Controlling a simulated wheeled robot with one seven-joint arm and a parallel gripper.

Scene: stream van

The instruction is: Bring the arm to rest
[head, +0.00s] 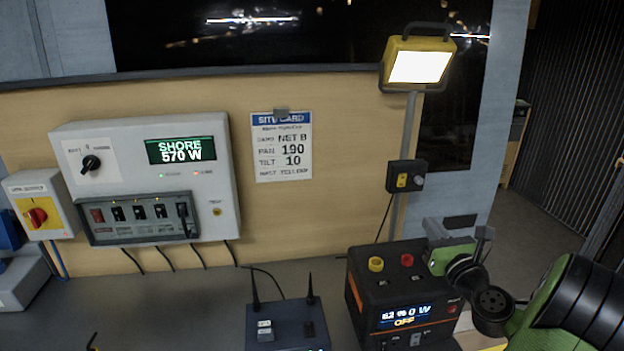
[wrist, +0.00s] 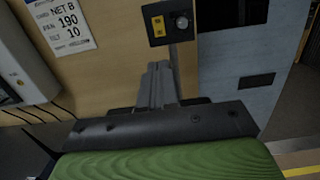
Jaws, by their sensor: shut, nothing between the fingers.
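My arm, green and black, comes in from the right edge of the head view and is folded near the bench. My gripper (head: 434,230) is beside the back right corner of a black power unit (head: 368,300), partly in front of it in the picture; I cannot tell whether they touch. In the wrist view my gripper (wrist: 158,68) shows its grey fingers together, pointing toward the wall under a small switch box (wrist: 171,20). Nothing is between the fingers.
The power unit's display reads OFF. A blue-grey box with two antennas (head: 288,325) stands left of it. A lamp (head: 417,66) on a pole (head: 405,135) rises behind. A wall panel (head: 150,178) reads SHORE 570 W. The bench (head: 150,305) is clear at centre left.

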